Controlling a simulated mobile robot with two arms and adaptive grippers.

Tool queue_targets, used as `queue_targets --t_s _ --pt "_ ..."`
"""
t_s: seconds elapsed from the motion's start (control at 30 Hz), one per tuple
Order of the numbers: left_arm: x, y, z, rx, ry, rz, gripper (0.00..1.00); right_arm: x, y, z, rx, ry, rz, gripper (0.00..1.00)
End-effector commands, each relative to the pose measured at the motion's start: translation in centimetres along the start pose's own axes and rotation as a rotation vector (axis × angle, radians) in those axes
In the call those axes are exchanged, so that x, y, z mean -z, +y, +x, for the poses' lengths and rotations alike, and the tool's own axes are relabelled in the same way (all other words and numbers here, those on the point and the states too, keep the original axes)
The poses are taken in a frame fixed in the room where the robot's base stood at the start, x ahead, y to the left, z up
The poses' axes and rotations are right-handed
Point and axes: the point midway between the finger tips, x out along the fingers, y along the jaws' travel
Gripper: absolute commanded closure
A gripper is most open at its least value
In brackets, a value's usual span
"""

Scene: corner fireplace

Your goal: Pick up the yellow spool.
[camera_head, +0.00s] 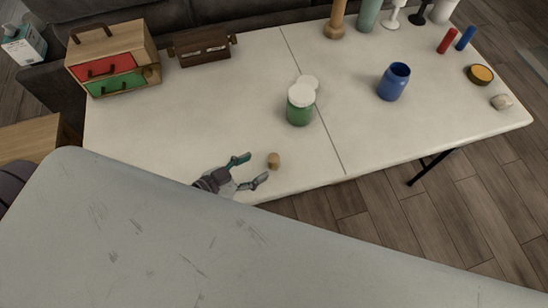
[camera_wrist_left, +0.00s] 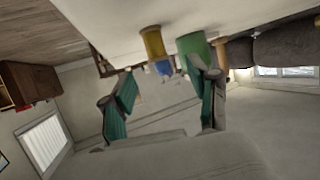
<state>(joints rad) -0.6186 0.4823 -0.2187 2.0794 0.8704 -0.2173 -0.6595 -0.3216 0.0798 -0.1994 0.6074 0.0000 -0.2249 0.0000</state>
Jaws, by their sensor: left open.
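The yellow spool (camera_head: 273,161) stands near the front edge of the white table, and looks tan in the head view. It also shows in the left wrist view (camera_wrist_left: 153,42), above and beyond the fingertips. My left gripper (camera_head: 250,169) is open at the table's front edge, just left of the spool. Its two fingers point toward the spool, with a small gap between them and it. In the left wrist view the open gripper (camera_wrist_left: 166,92) has nothing between its fingers. My right gripper is not in view.
A green jar with a white lid (camera_head: 300,106) stands behind the spool, and a blue cup (camera_head: 393,82) farther right. A wooden drawer box (camera_head: 108,52) is at the back left of the white table (camera_head: 200,110). A large grey surface (camera_head: 180,245) hides my left arm.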

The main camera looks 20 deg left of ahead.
Motion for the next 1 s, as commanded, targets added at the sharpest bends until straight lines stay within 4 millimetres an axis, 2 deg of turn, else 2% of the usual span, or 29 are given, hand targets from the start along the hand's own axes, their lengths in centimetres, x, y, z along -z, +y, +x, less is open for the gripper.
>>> queue_targets --t_s 0.07,0.13,0.27,0.4,0.6,0.87,1.0 --pt "0.1 -0.1 1.1 0.002 0.002 -0.001 0.40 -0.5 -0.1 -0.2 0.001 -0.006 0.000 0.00" --pt "0.1 0.0 1.7 0.000 0.000 -0.001 0.40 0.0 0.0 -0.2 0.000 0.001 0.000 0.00" --pt "0.1 0.1 2.4 -0.001 -0.001 -0.001 0.40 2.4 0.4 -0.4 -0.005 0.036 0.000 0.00" --pt "0.4 0.4 4.4 0.001 0.002 -0.003 0.40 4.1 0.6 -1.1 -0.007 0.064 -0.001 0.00" --pt "0.2 0.6 6.9 -0.001 -0.001 -0.001 0.40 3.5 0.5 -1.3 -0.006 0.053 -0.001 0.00" --pt "0.1 0.6 7.2 -0.001 -0.003 0.002 0.40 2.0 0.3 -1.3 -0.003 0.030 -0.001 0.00" --pt "0.1 0.6 7.1 -0.001 -0.003 0.001 0.60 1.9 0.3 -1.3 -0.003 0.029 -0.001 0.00"
